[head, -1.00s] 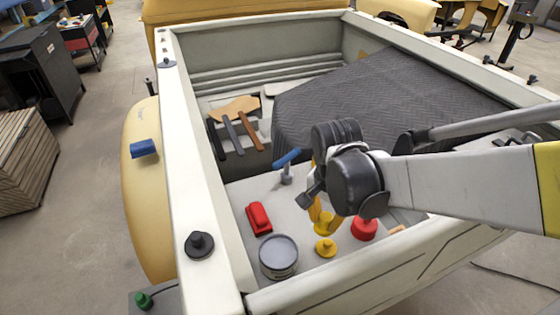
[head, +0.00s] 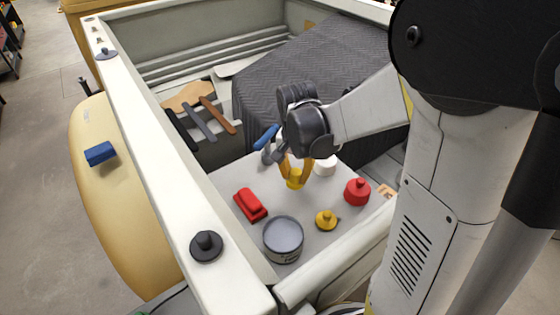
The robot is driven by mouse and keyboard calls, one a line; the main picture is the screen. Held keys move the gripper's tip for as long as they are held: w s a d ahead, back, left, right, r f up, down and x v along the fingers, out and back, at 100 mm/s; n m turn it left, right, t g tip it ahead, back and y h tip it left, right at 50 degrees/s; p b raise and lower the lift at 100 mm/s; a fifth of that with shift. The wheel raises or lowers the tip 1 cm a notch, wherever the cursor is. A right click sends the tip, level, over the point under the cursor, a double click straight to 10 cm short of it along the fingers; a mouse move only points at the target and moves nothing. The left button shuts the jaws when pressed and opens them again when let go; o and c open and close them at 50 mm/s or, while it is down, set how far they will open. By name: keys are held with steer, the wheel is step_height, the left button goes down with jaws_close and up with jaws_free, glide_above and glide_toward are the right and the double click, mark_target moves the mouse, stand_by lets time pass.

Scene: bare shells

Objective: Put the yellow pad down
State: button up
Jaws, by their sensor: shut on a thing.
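My gripper (head: 296,172), with orange-yellow fingers, is shut on a small yellow pad (head: 295,183) low over the light grey board (head: 228,181) in the open bed. The fingers partly hide the pad, and I cannot tell whether its underside touches the board. A second yellow pad (head: 326,220) with a knob stands on the board in front, apart from my gripper.
Around my gripper are a red block (head: 250,205), grey tin (head: 283,240), red knobbed pad (head: 357,192), white round piece (head: 325,166) and blue-handled tool (head: 266,138). A dark quilted blanket (head: 300,85) lies behind. The bed's pale wall (head: 165,170) rises at left.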

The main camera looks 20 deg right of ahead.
mark_target(297, 182)
steer(key=shift+w+d+f, duration=0.5)
steer(key=shift+d+f, duration=0.05)
steer(key=shift+d, duration=0.2)
steer(key=shift+f+b, duration=0.9)
steer(key=shift+f, duration=1.05)
steer(key=shift+f, duration=0.15)
steer(key=o, duration=1)
